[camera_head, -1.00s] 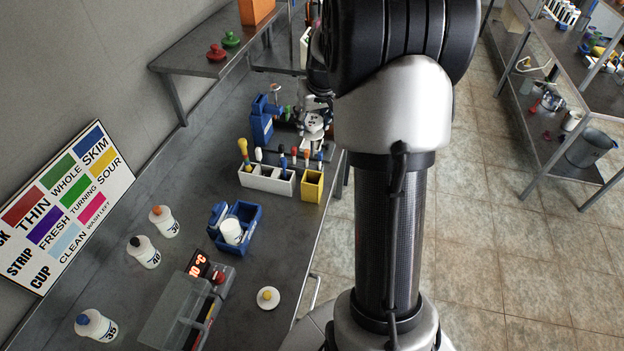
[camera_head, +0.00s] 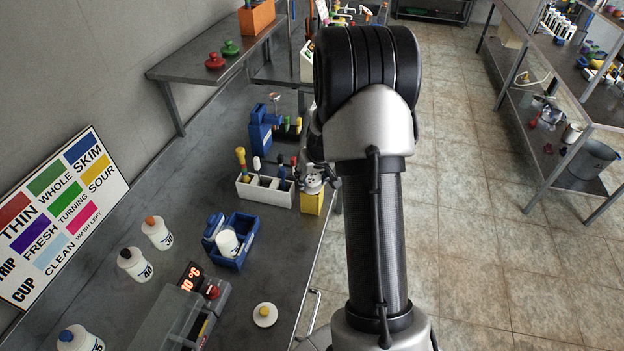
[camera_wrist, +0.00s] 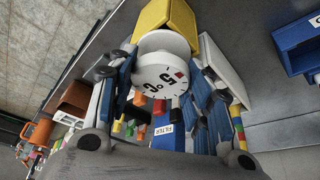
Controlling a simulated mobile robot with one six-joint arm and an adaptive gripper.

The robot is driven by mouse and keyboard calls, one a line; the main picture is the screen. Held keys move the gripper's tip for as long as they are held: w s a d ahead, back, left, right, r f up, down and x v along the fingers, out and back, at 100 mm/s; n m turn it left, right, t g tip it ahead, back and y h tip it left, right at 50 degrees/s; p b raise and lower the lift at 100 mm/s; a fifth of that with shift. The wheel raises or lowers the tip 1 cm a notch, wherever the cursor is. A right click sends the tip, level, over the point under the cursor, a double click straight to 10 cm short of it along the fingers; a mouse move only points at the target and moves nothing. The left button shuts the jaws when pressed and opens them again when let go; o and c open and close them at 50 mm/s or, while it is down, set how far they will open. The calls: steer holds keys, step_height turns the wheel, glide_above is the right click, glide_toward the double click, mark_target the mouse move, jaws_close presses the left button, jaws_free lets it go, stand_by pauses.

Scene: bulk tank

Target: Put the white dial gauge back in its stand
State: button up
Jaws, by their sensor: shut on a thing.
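My gripper (camera_wrist: 163,66) is shut on the white dial gauge (camera_wrist: 160,76), whose round face reads 5 °C with a small red mark. In the head view the gauge (camera_head: 313,183) is at the upper part of a yellow box (camera_head: 312,203), partly hidden by the gripper. The yellow box (camera_wrist: 168,17) lies just beyond the gauge in the wrist view. Whether the gauge's lower end is inside the box is hidden. A white rack (camera_head: 265,193) with slots and several coloured-top tools stands beside the yellow box. I cannot tell which holder is the gauge's stand.
A blue caddy (camera_head: 243,240) with a white cup stands nearer on the bench. A blue filter dispenser (camera_head: 262,128) stands behind the rack. Several bottles (camera_head: 133,264) and a display box (camera_head: 193,277) are nearer left. The bench's right edge is close to the yellow box.

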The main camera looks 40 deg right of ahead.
steer(key=o, duration=1.1)
steer(key=shift+f, duration=0.15)
steer(key=shift+o, duration=0.2)
steer(key=p+v, duration=0.3)
steer(key=v, duration=0.9)
steer(key=s+a+r+n+y, duration=0.1)
steer(key=s+a+r, duration=0.2)
steer(key=a+r, duration=0.4)
steer(key=s+a+r+n, duration=0.1)
steer(key=s+a+r, duration=0.2)
steer(key=a+r, duration=0.35)
steer(key=s+a+r+n, duration=0.1)
steer(key=s+a+n, duration=0.1)
steer(key=s+a, duration=1.1)
steer(key=s, duration=0.4)
steer(key=shift+a+r+y, duration=0.2)
steer(key=shift+a+y, duration=0.1)
